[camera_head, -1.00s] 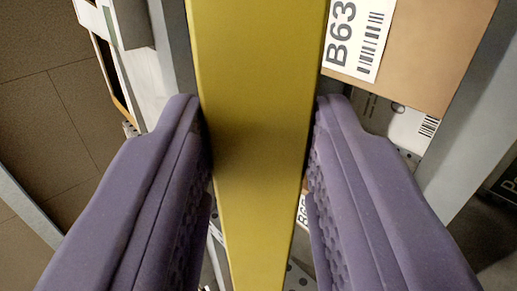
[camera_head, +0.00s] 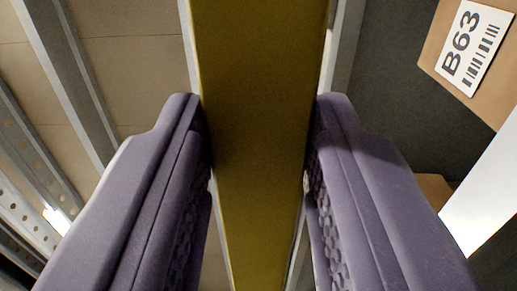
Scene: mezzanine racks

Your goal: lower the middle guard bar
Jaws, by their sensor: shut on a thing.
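A yellow bar (camera_head: 262,60) runs from the top edge to the bottom edge of the view, between the two purple fingers. I take it to be the guard bar; its ends are out of view. My gripper (camera_head: 260,135) is shut on the bar, with one finger against each side. The textured inner pads show along both sides of the bar. The other guard bars cannot be made out.
A cardboard box with a B63 label (camera_head: 472,48) is at the upper right. Grey metal rack posts (camera_head: 72,70) stand at the left. A perforated grey beam (camera_head: 25,215) is at the lower left. A dark panel (camera_head: 400,90) lies right of the bar.

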